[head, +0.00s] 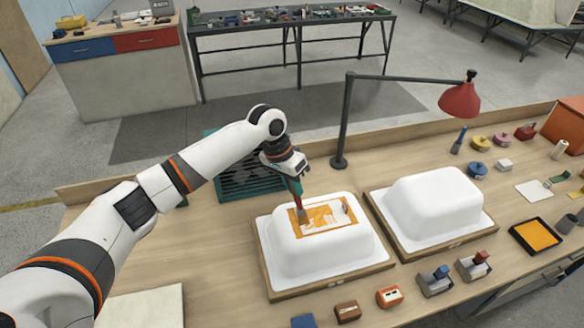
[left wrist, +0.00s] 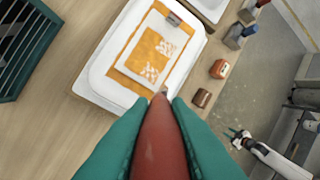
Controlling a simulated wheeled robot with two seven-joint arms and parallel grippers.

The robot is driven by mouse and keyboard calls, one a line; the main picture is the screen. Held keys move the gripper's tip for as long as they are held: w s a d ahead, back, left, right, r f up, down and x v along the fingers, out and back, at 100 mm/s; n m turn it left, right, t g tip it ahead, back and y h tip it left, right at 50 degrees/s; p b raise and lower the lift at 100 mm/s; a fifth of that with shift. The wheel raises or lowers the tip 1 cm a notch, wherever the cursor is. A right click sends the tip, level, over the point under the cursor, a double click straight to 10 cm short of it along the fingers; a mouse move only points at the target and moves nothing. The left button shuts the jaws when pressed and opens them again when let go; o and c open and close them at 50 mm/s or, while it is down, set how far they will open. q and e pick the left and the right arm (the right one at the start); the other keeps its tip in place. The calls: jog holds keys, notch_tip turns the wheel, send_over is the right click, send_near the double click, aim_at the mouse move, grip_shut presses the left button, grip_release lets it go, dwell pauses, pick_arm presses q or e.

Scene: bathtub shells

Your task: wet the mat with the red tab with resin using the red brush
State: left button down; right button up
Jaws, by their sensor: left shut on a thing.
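The mat (head: 322,217) lies on top of the left white shell (head: 325,255). It is mostly orange with pale patches; in the left wrist view the mat (left wrist: 152,52) shows two white speckled patches. A small grey piece (left wrist: 172,18) sits at its far end; I see no clear red on it. My left gripper (head: 297,190) is shut on the red brush (left wrist: 158,140), with its teal fingers on both sides of the handle. The brush head points down at the mat's left part; I cannot tell whether it touches. My right gripper (left wrist: 238,136) shows small in the left wrist view.
A second white shell (head: 432,205) stands to the right, bare. A red lamp (head: 460,100) leans over from behind. A tray of orange liquid (head: 537,235) lies farther right. Small blocks and holders (head: 389,296) line the front edge. A green crate (head: 245,178) is behind left.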

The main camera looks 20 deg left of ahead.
pick_arm(q)
jog(key=v, duration=0.3)
jog(key=shift+d+r, duration=0.15)
jog(key=shift+d, duration=0.1)
jog(key=shift+d+r, duration=0.1)
jog(key=shift+r, duration=0.3)
dwell(0.3)
